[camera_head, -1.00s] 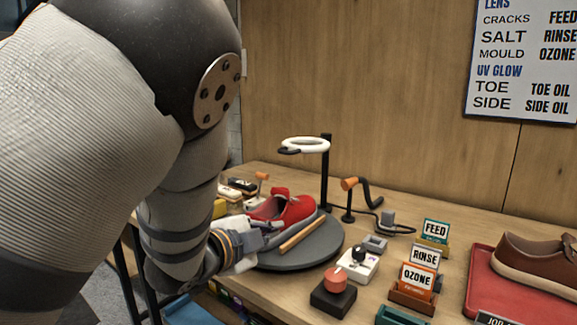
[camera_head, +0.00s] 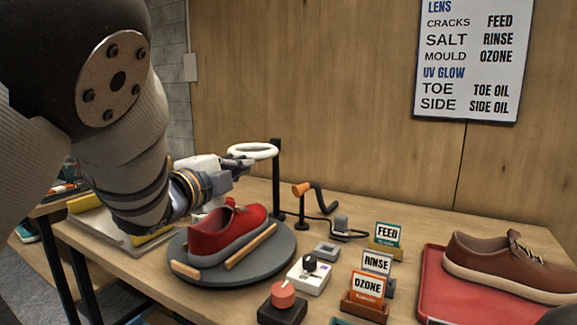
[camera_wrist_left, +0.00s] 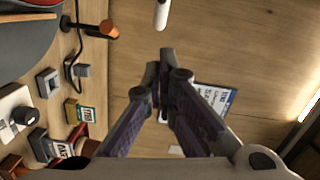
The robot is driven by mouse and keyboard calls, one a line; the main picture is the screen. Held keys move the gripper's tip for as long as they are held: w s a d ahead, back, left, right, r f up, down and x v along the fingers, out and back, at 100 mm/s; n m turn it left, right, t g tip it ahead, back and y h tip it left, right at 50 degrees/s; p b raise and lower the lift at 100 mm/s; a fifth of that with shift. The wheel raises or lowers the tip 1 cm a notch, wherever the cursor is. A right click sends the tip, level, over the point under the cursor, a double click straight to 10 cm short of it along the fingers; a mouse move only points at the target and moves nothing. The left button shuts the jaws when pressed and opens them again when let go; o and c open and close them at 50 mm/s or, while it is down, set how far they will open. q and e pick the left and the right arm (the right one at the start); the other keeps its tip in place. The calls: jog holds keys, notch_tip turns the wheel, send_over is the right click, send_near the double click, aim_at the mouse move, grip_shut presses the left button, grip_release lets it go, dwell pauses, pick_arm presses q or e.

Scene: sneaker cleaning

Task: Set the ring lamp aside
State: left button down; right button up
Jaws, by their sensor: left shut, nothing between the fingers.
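The ring lamp has a white ring (camera_head: 252,151) held out from the top of a black post (camera_head: 276,190) behind the turntable. My left gripper (camera_head: 247,162) is at the ring's height, just in front of and below the ring's left side in the head view. Its fingers are shut with nothing between them. In the left wrist view the fingertips (camera_wrist_left: 160,62) are together, and a white piece (camera_wrist_left: 161,15), apparently the ring's edge, lies beyond them with a gap. Whether the fingers touch the lamp I cannot tell. My right gripper is in neither view.
An orange-handled crank (camera_head: 302,190) stands right of the post. Knob boxes and FEED (camera_head: 388,235), RINSE and OZONE cards stand right of the turntable. A brown shoe (camera_head: 500,262) lies on a red tray (camera_head: 432,290).

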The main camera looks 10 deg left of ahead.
pick_arm(q)
jog(key=w+a, duration=0.2)
jog(key=w, duration=0.3)
jog(key=shift+w+a+f+b, duration=0.25)
jog(key=shift+w+f+b, duration=0.1)
jog(key=shift+f, duration=0.05)
